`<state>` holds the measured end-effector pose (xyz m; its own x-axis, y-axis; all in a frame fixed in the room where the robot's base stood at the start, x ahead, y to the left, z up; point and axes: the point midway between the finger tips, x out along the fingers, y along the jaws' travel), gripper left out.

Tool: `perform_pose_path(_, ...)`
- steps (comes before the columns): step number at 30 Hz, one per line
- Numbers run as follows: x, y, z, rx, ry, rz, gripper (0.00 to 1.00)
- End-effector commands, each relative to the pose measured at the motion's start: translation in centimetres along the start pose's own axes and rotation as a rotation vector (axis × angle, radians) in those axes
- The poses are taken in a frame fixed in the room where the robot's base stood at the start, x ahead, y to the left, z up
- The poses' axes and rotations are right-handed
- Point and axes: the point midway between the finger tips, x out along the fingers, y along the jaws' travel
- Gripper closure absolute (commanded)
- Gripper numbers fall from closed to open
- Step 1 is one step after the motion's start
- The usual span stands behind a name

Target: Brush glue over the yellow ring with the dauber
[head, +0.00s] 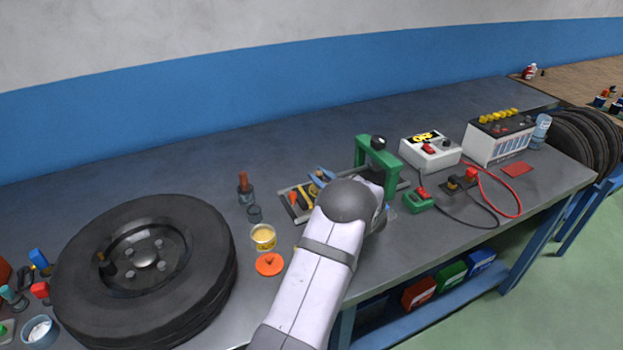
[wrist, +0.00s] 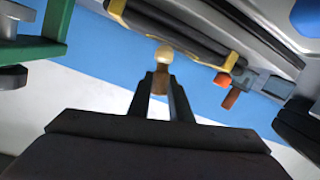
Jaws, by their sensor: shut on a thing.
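My gripper (wrist: 160,82) is shut on a short brown stick with a rounded cream tip, which looks like the dauber (wrist: 164,55). The tip points away from my gripper, towards a long dark piece (wrist: 185,35) edged with yellow parts (wrist: 228,60). I cannot tell whether these yellow parts are the yellow ring, or whether the tip touches anything. In the head view my forearm and wrist hide the gripper and the dauber. An open pot (head: 263,237) with pale yellow content, perhaps the glue, stands left of my arm. An orange lid (head: 269,264) lies in front of it.
A green frame (head: 377,160) stands close behind my wrist, beside a tray (head: 286,190) of tools. A tyre wheel (head: 145,270) lies at the left. A white charger (head: 430,152), a battery (head: 497,140) and a red cable (head: 510,190) are at the right. The back of the bench is clear.

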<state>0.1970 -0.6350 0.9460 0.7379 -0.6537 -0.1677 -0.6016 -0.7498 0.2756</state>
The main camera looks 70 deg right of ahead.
Motion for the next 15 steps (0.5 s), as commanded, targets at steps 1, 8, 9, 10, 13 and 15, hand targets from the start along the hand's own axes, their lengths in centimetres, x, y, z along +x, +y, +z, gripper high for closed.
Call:
perform_pose_path(1, -0.1, 0.5, 0.2, -0.001, -0.001, 0.001, 1.00)
perform_pose_path(8, -0.2, 2.5, 0.9, -0.001, -0.001, 0.002, 1.00)
perform_pose_path(9, -0.2, 2.8, 1.0, -0.001, -0.002, 0.001, 1.00)
perform_pose_path(10, -0.6, 2.7, 0.8, 0.001, -0.003, 0.000, 1.00)
perform_pose_path(13, -1.3, 2.4, 0.7, 0.003, -0.002, -0.002, 1.00)
perform_pose_path(15, -1.1, 1.6, 0.6, 0.002, 0.000, -0.003, 1.00)
